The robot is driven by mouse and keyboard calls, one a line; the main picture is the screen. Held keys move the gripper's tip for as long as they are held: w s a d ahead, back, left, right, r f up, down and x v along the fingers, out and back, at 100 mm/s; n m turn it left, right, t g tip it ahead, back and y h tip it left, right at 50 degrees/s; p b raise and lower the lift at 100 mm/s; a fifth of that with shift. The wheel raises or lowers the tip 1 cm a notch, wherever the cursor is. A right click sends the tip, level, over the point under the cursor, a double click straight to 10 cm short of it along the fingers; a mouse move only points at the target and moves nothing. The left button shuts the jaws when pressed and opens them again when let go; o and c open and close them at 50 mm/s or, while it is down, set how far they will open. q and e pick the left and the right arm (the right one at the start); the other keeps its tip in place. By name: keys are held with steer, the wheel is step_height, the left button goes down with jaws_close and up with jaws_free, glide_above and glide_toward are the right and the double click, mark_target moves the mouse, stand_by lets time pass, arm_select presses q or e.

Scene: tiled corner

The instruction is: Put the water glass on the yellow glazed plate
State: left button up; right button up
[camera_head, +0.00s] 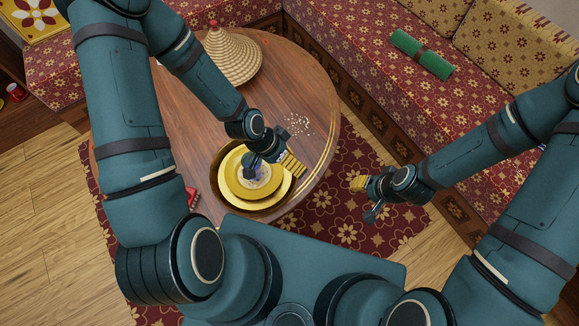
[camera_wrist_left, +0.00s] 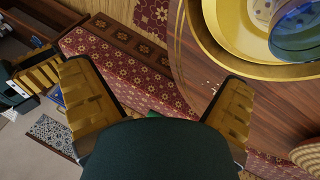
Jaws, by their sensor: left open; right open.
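The yellow glazed plate (camera_head: 233,188) lies in a wider dark-rimmed yellow dish (camera_head: 222,198) on the round table. A bluish, clear water glass (camera_wrist_left: 297,30) shows over the plate (camera_wrist_left: 235,32) in the left wrist view, cut by the frame edge. In the head view the glass is partly hidden by my left gripper (camera_head: 273,163), which is open just above and beside it. In the left wrist view the fingers of this gripper (camera_wrist_left: 155,78) are apart with nothing between them. My right gripper (camera_head: 364,200) is open and empty, off the table, above the rug.
A woven conical lid (camera_head: 228,55) stands at the back of the wooden table (camera_head: 180,120). White crumbs (camera_head: 298,124) lie right of my left gripper. A red item (camera_head: 192,197) is by the dish's left side. A patterned sofa (camera_head: 375,80) with a green roll (camera_head: 421,55) stands beyond.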

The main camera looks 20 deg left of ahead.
arm_select(q)
steer(key=n, duration=0.2)
steer(key=s+d+f+n+y, duration=0.1)
steer(key=n, duration=0.2)
steer(key=n+t, duration=0.1)
steer(key=n, duration=0.1)
steer(key=shift+s+d+f+y, duration=0.2)
steer(key=shift+s+d+y, duration=0.05)
steer(key=shift+d+y, duration=0.1)
steer(key=shift+s+d+f+b, duration=0.1)
steer(key=shift+s+f+b, duration=0.05)
steer(key=shift+f+b, duration=0.45)
steer(key=shift+s+f+b, duration=0.1)
steer(key=shift+f+b, duration=0.5)
